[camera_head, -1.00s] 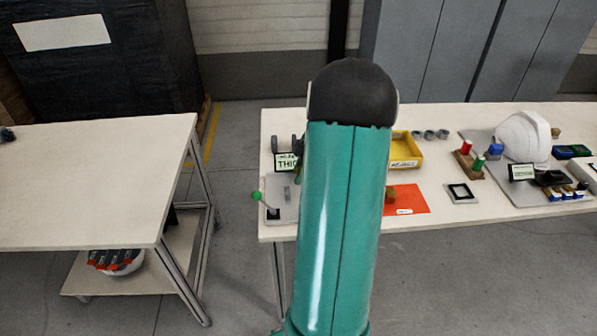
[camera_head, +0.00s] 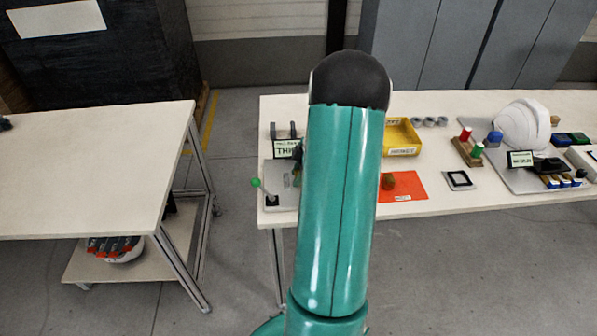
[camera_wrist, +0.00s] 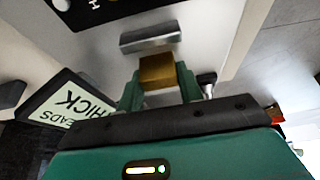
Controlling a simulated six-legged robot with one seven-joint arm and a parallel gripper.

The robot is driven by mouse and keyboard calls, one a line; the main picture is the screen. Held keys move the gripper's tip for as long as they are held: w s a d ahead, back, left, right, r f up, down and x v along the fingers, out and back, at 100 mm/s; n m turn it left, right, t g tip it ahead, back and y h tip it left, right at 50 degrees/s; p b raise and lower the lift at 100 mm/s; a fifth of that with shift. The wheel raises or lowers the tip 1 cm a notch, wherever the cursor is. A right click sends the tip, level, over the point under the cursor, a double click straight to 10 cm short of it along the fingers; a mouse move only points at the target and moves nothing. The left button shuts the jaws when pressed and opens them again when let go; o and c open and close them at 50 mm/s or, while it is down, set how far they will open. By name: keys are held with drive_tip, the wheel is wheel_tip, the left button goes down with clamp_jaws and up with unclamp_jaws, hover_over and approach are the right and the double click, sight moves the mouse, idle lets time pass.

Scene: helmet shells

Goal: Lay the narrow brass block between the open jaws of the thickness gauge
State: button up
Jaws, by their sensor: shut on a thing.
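In the wrist view my gripper (camera_wrist: 158,80) is shut on a brass block (camera_wrist: 157,68), held between its two green fingers. A grey metal bar (camera_wrist: 150,38), apparently part of the thickness gauge, lies just beyond the block. I cannot tell whether they touch. The gauge's sign (camera_wrist: 70,108) shows at the left, upside down. In the head view the gauge's grey base plate (camera_head: 278,200) is at the table's left end, with a green-knobbed lever (camera_head: 256,183) and the sign (camera_head: 287,149) behind. My arm hides most of my gripper there and part of the gauge.
An orange mat (camera_head: 408,192) with a brownish object (camera_head: 388,181) lies right of my arm. A yellow bin (camera_head: 402,143), a dark square frame (camera_head: 459,180), colored pegs and a white helmet shell (camera_head: 524,130) stand farther right. Another table (camera_head: 90,170) is at the left.

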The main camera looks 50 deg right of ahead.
drive_tip(key=shift+f, duration=0.5)
drive_tip(key=o, duration=1.2)
drive_tip(key=v, duration=1.4)
drive_tip(key=shift+f, duration=0.1)
